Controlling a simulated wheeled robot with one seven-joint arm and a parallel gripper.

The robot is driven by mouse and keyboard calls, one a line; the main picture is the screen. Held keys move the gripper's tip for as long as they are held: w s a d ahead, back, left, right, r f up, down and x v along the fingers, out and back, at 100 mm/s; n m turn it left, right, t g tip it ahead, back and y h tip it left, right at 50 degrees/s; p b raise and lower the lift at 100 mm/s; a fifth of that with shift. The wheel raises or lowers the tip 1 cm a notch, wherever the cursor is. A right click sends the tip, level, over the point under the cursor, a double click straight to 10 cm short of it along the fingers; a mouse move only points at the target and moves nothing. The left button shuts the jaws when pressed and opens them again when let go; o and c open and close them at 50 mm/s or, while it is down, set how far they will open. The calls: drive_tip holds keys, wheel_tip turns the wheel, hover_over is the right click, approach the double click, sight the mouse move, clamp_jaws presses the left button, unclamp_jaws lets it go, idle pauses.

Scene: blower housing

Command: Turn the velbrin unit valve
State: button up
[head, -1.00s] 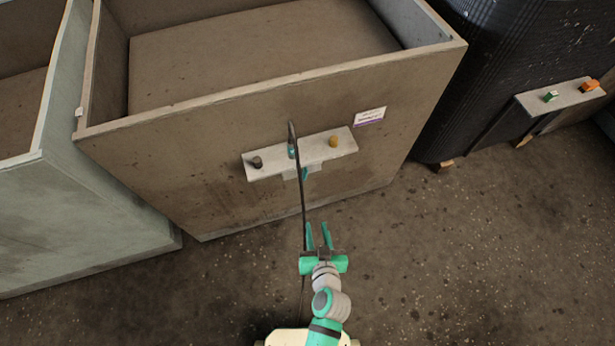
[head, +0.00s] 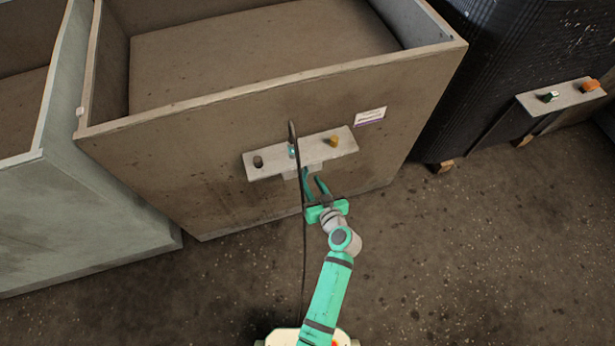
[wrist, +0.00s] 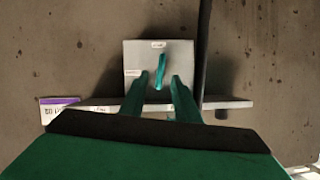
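A teal lever-type valve handle (wrist: 161,62) sticks out from a pale square plate (wrist: 133,62) in the wrist view. Small labels on the plate are too blurred to read. My gripper (wrist: 160,84) is open, with one finger on each side of the handle's lower end in the picture; I cannot tell whether either finger touches it. In the head view my gripper (head: 313,177) is just below the pale shelf (head: 315,150) on the brown bin's front (head: 220,140). The handle there is hard to tell from the teal fingers.
A dark cable (head: 304,250) hangs beside my gripper. A purple-edged label (head: 370,116) is on the bin. Another shelf (head: 560,97) with knobs stands right. The floor in front is clear.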

sight(307, 176)
drive_tip(key=shift+x, duration=2.05)
clamp_jaws()
drive_tip(key=m+y, duration=0.2)
drive_tip(key=m, duration=0.2)
drive_tip(key=m+y, duration=0.2)
drive_tip(key=m, duration=0.2)
drive_tip(key=f+m+t+y, duration=0.1)
drive_tip(key=m+y, duration=0.1)
drive_tip(key=m, duration=0.2)
drive_tip(key=shift+w+d+y, duration=0.1)
drive_tip(key=shift+d+y, duration=0.2)
drive_tip(key=shift+d, duration=0.1)
drive_tip(key=shift+m, duration=0.3)
